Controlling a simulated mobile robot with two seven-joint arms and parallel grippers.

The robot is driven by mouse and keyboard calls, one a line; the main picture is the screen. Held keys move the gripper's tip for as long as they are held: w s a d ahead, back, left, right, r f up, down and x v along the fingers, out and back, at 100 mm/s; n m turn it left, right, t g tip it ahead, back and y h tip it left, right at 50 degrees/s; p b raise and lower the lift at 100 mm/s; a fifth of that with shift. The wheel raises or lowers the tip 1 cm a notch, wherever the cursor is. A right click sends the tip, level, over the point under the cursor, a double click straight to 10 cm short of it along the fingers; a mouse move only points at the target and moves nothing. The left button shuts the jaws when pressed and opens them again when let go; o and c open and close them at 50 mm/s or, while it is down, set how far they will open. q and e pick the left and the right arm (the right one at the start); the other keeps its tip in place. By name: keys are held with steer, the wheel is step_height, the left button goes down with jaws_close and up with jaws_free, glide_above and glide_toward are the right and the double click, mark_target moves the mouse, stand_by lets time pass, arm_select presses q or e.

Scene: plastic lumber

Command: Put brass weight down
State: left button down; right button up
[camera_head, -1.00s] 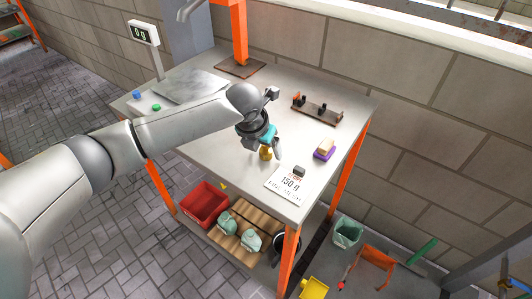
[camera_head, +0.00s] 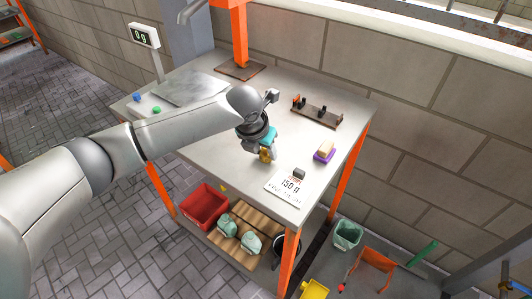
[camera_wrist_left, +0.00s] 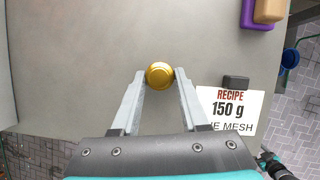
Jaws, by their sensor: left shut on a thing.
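The brass weight (camera_head: 265,155) is a small gold piece at the table's middle. In the left wrist view the brass weight (camera_wrist_left: 160,75) shows as a round gold top between the fingertips. My left gripper (camera_head: 262,152) is shut on it, with a finger on each side; it also shows in the left wrist view (camera_wrist_left: 159,80). The weight is at or just above the grey tabletop (camera_head: 215,148); I cannot tell whether it touches. My right gripper is not in view.
A recipe card (camera_head: 287,190) reading 150 g lies to the right, with a dark block (camera_head: 299,173) at its edge. A purple and tan sponge (camera_head: 325,151) and a black-pegged rack (camera_head: 317,111) stand farther right. A metal plate (camera_head: 187,87) and scale display (camera_head: 144,35) are at left.

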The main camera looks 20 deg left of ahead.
arm_select(q)
steer(key=shift+r, duration=0.15)
step_height(320, 180, up, 20)
steer(key=p, duration=0.4)
steer(key=s+f+m+g, duration=0.1)
steer(key=s+m+g, duration=0.3)
steer(key=m, duration=1.3)
steer(key=s+a+f+m+g, duration=0.1)
steer(key=s+m+g, duration=0.4)
steer(key=s+m, duration=0.8)
steer(key=f+m, duration=0.1)
steer(key=m, duration=0.2)
steer(key=shift+s+m+y, duration=0.15)
steer(key=shift+m+y, duration=0.25)
